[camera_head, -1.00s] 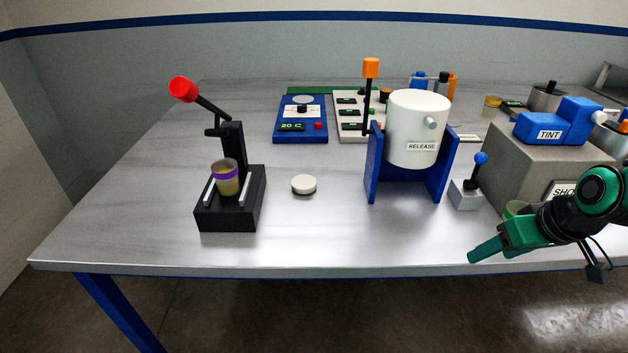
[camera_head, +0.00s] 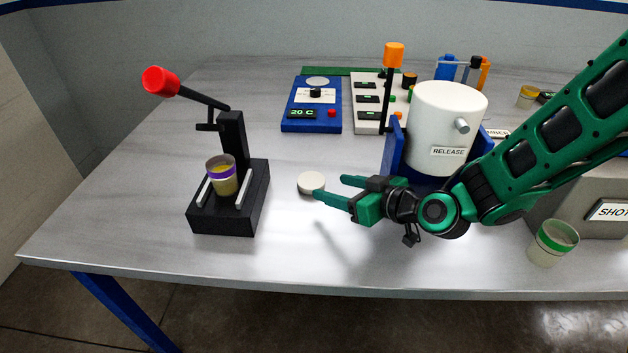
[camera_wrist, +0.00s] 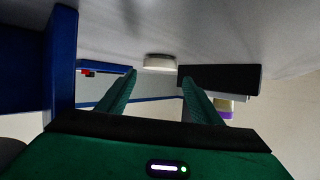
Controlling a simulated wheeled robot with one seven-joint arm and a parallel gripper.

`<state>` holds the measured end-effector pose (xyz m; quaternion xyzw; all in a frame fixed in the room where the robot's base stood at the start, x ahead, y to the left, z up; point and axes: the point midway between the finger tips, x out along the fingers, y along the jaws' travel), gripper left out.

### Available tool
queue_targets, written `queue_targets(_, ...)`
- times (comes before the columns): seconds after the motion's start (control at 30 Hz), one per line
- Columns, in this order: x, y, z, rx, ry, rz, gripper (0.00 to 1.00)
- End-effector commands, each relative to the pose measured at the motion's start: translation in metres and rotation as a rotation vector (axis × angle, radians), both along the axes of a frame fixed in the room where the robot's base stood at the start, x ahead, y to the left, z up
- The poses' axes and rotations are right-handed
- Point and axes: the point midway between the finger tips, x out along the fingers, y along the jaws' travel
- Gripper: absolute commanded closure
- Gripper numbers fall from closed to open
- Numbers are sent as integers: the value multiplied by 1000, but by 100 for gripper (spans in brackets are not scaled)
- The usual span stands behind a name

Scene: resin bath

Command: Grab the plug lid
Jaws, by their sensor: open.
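The plug lid is a small round white disc (camera_head: 311,182) lying flat on the metal table, between the black press and the white RELEASE drum. In the wrist view the lid (camera_wrist: 160,61) shows ahead, between and beyond my two green fingers. My gripper (camera_head: 329,188) is open and empty, its fingers pointing left toward the lid. In the head view the near fingertip overlaps the lid's right edge; I cannot tell whether they touch. My gripper's open fingers also show in the wrist view (camera_wrist: 158,82).
The black press (camera_head: 229,205) with a red-knobbed lever stands left, holding a purple-banded cup (camera_head: 222,177). The white drum (camera_head: 440,125) in its blue stand is close behind my gripper. A green-banded cup (camera_head: 553,245) is at right. The table's front is clear.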

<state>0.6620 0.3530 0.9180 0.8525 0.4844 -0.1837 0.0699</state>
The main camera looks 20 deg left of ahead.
Motion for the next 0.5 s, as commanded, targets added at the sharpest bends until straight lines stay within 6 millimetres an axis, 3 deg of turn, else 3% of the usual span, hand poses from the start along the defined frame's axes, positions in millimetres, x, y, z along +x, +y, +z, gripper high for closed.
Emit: queue_targets(0.5, 26, 43, -21, -2, -1, 0, 41)
